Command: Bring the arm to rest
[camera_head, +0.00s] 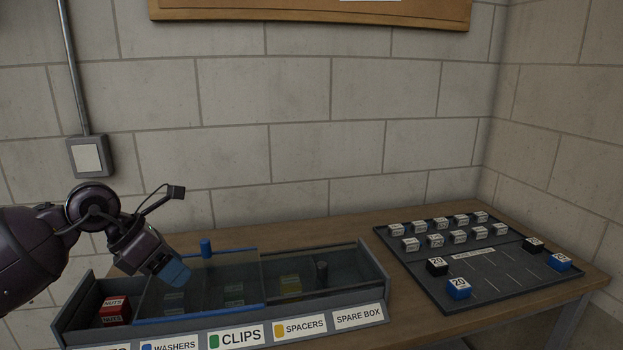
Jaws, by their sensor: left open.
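My left arm comes in from the left, and its gripper (177,274) points down and right above the left part of a grey compartment box (350,300). The gripper has blue at its tip and is open. I see nothing clearly held in it, though its fingers are seen mostly from one side. My right gripper is not in view.
A red block marked NUTS (115,311) sits in the left compartment. A dark knob (321,271) stands farther right. A dark board (500,270) holds several white, black and blue labelled blocks at the right of the wooden table (345,228). Block walls stand behind.

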